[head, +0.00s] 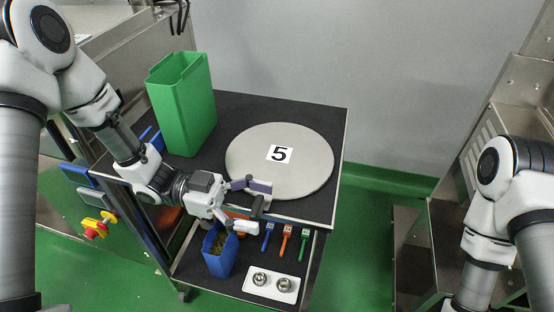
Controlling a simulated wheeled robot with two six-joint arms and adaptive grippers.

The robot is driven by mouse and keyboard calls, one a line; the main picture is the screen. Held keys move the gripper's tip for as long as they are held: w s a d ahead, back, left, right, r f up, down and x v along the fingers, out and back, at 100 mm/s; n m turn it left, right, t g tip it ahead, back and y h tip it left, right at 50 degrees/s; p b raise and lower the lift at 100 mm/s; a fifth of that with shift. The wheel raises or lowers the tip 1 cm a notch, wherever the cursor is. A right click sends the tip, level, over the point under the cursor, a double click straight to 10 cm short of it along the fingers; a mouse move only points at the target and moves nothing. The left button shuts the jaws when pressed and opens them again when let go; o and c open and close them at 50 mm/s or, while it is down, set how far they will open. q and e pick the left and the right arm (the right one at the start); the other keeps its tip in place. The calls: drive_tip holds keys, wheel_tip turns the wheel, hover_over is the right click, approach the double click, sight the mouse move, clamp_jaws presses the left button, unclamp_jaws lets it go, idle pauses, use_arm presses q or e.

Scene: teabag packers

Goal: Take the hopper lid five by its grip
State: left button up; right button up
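The hopper lid five (303,173) is a round grey disc with a white label reading 5. It lies flat on the black top of the cart. Its dark grip (258,207) appears to stick out at the lid's near left edge, over the front of the cart top. My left gripper (259,208) is at this edge with its fingers spread apart, one on the far side of the grip and one on the near side. Whether a finger touches the grip cannot be told. My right arm shows at the right, but its gripper is out of view.
A tall green bin (182,105) stands on the cart top, left of the lid. On the shelf below are a blue container (220,252), several coloured hanging tools (286,238) and a white tray (271,286) with two metal pieces. Steel machines flank the cart.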

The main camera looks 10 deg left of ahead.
use_arm(q)
drive_tip(key=c, duration=1.1)
drive_tip(key=shift+r, duration=0.1)
